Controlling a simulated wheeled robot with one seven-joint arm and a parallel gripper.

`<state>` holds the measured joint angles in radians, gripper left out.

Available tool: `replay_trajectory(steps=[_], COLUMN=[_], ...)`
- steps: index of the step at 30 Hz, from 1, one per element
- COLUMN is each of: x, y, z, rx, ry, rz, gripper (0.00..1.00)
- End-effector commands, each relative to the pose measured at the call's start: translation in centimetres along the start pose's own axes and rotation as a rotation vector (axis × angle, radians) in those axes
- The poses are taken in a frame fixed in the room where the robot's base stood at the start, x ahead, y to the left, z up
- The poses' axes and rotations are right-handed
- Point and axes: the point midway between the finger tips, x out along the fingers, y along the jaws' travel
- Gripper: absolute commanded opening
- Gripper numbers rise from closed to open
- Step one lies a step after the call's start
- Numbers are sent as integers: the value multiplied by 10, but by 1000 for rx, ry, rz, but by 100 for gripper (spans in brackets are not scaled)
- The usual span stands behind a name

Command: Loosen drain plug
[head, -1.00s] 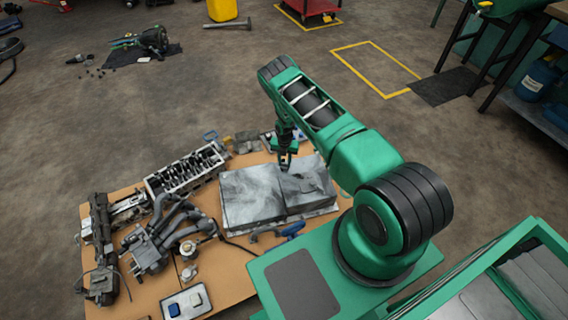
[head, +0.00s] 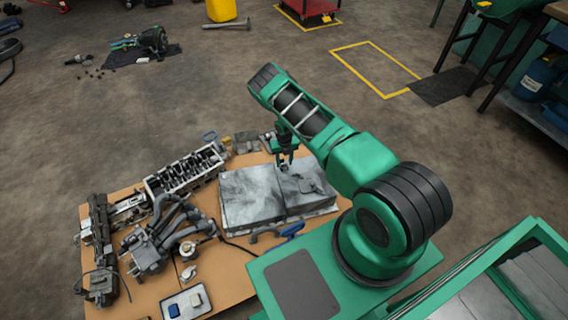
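A grey metal block like an oil pan (head: 250,200) lies on the tan board (head: 225,281), in two parts with a seam between them. My gripper (head: 284,168) points down over the block's far edge near that seam. It is small in the picture, and I cannot tell whether its fingers are open or shut, or whether they touch the block. I cannot make out the drain plug; it may be hidden or too small to see. A dark mark or shadow lies on the right part of the block.
A cylinder head (head: 187,168) and a manifold with dark pipes (head: 165,232) lie left of the block. A blue-handled tool (head: 291,230) lies in front of it. A small tray (head: 186,303) sits at the board's near edge.

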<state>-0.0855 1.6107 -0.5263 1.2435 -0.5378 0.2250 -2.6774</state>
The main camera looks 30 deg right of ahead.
Motion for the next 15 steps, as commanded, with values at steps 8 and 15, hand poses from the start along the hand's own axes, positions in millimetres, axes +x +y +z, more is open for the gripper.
replay_trajectory(steps=[8,15], x=[-4,-20], y=[0,0], z=[-1,-2], rx=[2,2], ry=[3,4], rz=[0,0], gripper=[40,40])
